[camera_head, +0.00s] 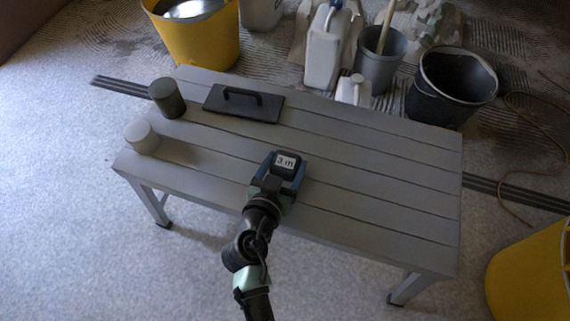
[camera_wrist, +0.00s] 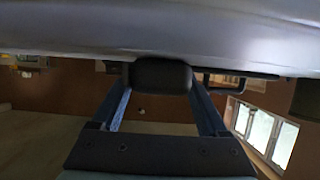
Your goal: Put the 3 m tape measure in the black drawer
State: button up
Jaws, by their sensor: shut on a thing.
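The 3 m tape measure (camera_head: 286,162) is a dark, rounded block with a white "3 m" label on top. It is over the middle of the grey slatted bench (camera_head: 400,209). My gripper (camera_head: 276,178) is shut on it, with its blue fingers on either side. In the wrist view the tape measure (camera_wrist: 160,74) shows as a dark block between the fingertips of my gripper (camera_wrist: 161,84). The grey bench surface (camera_wrist: 160,30) fills the upper part. I cannot tell whether the tape measure touches the bench. I cannot make out a black drawer in either view.
A black flat plate with a handle (camera_head: 262,108), a dark cylinder (camera_head: 167,97) and a light grey cylinder (camera_head: 141,137) are on the bench's left part. Its right half is clear. Yellow tubs (camera_head: 205,42), black bucket (camera_head: 450,90) and white jugs (camera_head: 325,55) stand around it.

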jog(key=shift+f, duration=0.15)
jog(key=o, duration=1.5)
